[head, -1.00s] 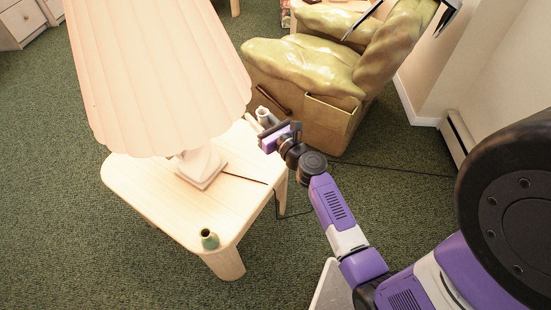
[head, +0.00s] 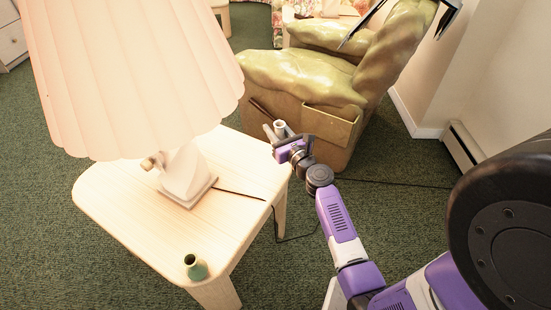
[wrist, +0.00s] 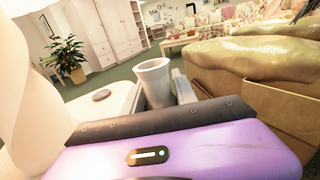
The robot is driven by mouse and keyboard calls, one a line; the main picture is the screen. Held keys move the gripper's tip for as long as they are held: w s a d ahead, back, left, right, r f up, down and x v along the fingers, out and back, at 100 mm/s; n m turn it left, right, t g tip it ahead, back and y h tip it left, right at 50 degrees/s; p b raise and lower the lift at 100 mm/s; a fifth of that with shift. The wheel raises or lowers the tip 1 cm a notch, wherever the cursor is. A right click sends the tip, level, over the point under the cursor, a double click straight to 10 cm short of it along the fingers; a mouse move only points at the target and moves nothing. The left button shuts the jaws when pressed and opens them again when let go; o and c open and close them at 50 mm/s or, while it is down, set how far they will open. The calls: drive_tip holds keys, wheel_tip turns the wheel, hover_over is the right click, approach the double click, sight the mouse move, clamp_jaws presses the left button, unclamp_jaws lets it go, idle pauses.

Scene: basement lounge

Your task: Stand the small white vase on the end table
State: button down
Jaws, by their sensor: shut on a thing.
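The small white vase (head: 280,127) is held upright in my gripper (head: 274,139), beyond the far right corner of the end table. The vase's pale rim and side also show in the wrist view (wrist: 154,83), just past the purple gripper body. My gripper is shut on it; the finger contact is mostly hidden. The end table (head: 118,200) is pale wood with a rounded top and stands at left centre in the head view. I cannot tell how high the vase is relative to the tabletop.
A lamp (head: 135,75) with a large pleated shade covers the table's back left. A dark cord (head: 240,194) crosses the top. A green armchair (head: 310,80) is close behind my gripper. The tabletop's front middle is clear.

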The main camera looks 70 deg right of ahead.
drive_tip(key=shift+f+b, duration=3.25)
drive_tip(key=shift+f, duration=1.55)
drive_tip(key=shift+f, duration=0.2)
drive_tip(key=c, duration=1)
unclamp_jaws()
drive_tip(key=shift+r, duration=0.1)
drive_tip(key=shift+o, duration=0.2)
drive_tip(key=shift+r, duration=0.15)
drive_tip(key=v, duration=1.2)
drive_tip(key=shift+a, duration=0.1)
